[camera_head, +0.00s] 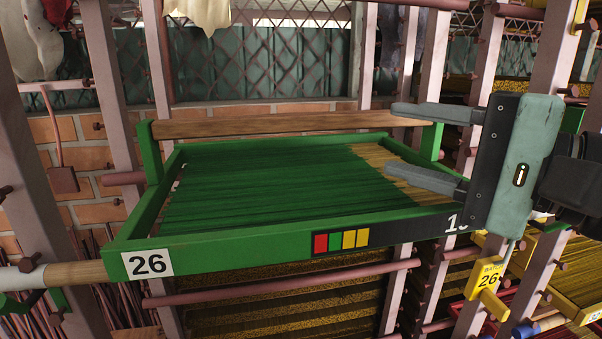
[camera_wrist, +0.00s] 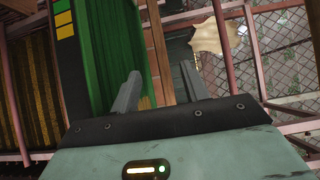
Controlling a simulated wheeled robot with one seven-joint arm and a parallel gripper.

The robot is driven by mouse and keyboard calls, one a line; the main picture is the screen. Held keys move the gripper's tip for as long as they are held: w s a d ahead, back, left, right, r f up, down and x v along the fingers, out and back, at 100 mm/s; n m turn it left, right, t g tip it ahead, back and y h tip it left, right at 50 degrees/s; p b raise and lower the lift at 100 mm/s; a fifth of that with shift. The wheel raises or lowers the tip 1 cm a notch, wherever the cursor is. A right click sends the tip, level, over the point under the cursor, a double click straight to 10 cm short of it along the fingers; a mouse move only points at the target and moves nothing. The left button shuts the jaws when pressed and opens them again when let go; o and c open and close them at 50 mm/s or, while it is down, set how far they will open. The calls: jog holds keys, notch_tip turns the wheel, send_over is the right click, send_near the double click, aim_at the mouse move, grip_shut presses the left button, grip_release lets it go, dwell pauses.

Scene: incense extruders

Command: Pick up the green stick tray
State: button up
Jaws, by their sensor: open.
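The green stick tray (camera_head: 240,250) lies level in the head view, full of dark green sticks with tan ends at the right. Its front bears a white "26" label and coloured squares. A wooden handle bar (camera_head: 270,124) runs along its back between green uprights. My gripper (camera_head: 394,140) is open and empty, at the tray's right end, its fingers pointing left. In the wrist view the tray (camera_wrist: 104,60) is at left, and the wooden bar (camera_wrist: 155,40) shows between my spread fingers (camera_wrist: 159,69). I cannot tell whether the fingers touch the bar.
Pinkish rack posts (camera_head: 110,80) and pegs (camera_head: 280,290) stand around and below the tray. A yellow "26" tag (camera_head: 487,279) hangs at the lower right, near yellow trays (camera_head: 565,265). A brick wall (camera_head: 80,150) and lattice (camera_head: 270,65) are behind.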

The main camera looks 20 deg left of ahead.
aim_at(314, 123)
jog(key=p+x, duration=0.2)
jog(key=x, duration=0.8)
jog(key=shift+r, duration=0.1)
jog(key=shift+p+x, duration=0.9)
jog(key=shift+x, duration=1.35)
jog(key=shift+w, duration=0.15)
grip_shut()
